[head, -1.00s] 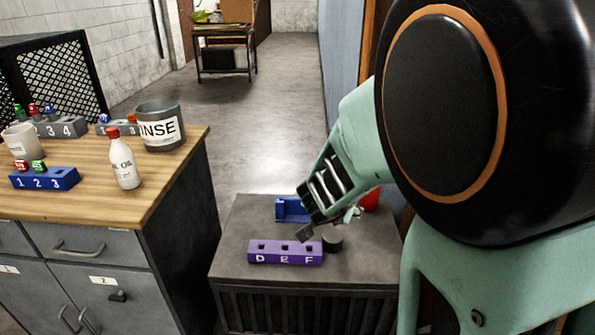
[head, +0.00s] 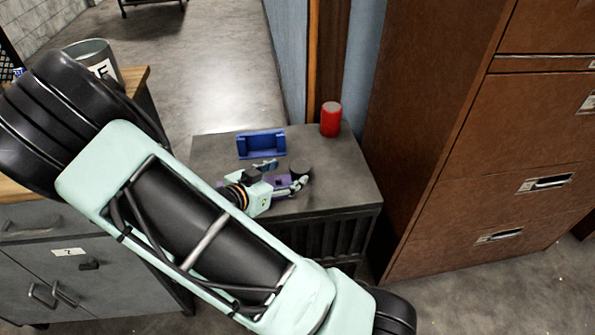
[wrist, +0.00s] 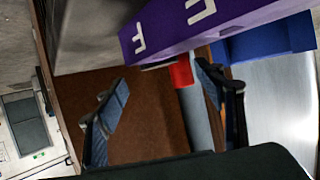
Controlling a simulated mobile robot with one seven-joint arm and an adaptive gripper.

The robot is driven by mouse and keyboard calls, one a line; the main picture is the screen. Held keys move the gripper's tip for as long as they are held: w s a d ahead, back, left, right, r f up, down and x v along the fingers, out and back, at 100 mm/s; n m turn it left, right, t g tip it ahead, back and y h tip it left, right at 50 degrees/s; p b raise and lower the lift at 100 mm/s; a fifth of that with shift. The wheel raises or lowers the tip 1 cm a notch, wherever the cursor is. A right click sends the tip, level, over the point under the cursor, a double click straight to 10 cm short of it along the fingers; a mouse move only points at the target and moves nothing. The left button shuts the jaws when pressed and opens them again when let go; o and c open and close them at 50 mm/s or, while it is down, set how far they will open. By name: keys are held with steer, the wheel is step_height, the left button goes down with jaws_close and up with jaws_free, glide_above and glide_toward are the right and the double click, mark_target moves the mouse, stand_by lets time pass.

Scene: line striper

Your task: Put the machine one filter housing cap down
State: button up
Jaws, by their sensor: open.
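A dark round piece (head: 301,172), which looks like the filter housing cap, sits on the grey cabinet top, right of the purple block (head: 279,182). My gripper (head: 284,176) is low over the purple block, with its fingertips close to the dark piece. I cannot tell whether they touch it. In the wrist view my gripper (wrist: 162,85) has its fingers spread, with nothing visibly held between them. The purple block (wrist: 200,25), with white letters, is above the fingers in that view. In the head view my arm hides most of the block.
A blue holder (head: 262,145) stands behind the gripper, and a red can (head: 331,119) is at the back right of the cabinet top (head: 345,175). A tall brown cabinet (head: 480,150) rises at the right. A grey rinse bucket (head: 92,62) is at the left.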

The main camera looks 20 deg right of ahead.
mark_target(300, 166)
steer(key=b+x, duration=0.3)
steer(key=x, duration=0.3)
steer(key=shift+w+d+f, duration=0.1)
steer(key=shift+d+f, duration=0.15)
steer(key=shift+d, duration=0.1)
steer(key=shift+w+d, duration=0.15)
steer(key=shift+d, duration=0.1)
steer(key=shift+c, duration=0.3)
steer(key=c, duration=1.2)
steer(key=shift+r, duration=0.1)
